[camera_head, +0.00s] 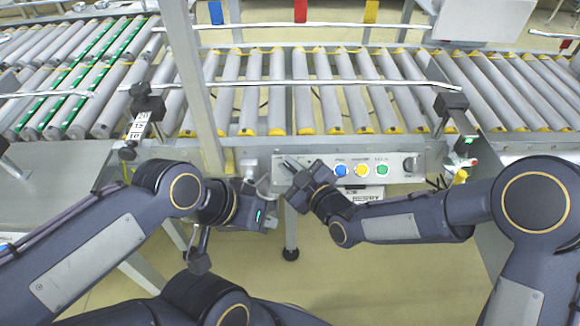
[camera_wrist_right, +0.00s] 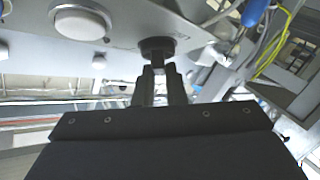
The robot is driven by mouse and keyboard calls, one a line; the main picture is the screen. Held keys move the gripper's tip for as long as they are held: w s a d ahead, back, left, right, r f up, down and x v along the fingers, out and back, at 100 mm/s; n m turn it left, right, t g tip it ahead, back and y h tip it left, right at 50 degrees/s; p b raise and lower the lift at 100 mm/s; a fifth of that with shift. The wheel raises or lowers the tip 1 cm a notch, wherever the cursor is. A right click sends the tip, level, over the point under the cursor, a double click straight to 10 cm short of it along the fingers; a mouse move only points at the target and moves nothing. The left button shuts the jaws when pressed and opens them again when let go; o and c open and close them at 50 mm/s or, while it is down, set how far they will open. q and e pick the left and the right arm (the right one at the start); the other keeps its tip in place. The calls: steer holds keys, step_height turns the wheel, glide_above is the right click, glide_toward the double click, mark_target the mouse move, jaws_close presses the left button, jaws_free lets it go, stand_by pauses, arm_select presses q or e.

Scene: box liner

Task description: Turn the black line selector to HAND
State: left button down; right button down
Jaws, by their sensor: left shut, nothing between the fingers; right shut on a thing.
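The control panel (camera_head: 435,168) is a light grey box on the front of the conveyor, with blue, yellow and green buttons. The black line selector (camera_wrist_right: 156,46) shows in the right wrist view as a dark round base with a narrow handle. My right gripper (camera_head: 290,164) is at the panel's left end, and its fingers (camera_wrist_right: 161,72) are shut on the selector handle. In the head view the gripper hides most of the selector, and I cannot read its position. My left gripper (camera_head: 268,214) is shut and empty, below and left of the panel.
A roller conveyor (camera_head: 320,95) runs behind the panel. A grey post (camera_head: 196,90) stands left of it. Cables (camera_wrist_right: 272,48) hang near the selector in the right wrist view.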

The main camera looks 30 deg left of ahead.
steer(key=c, duration=1.5)
jaws_free()
steer(key=shift+w+d+f, duration=0.1)
steer(key=shift+d+f, duration=0.15)
steer(key=shift+f, duration=0.25)
steer(key=shift+r, duration=0.2)
steer(key=p+v, duration=0.1)
steer(key=v, duration=0.6)
steer(key=shift+d, duration=0.3)
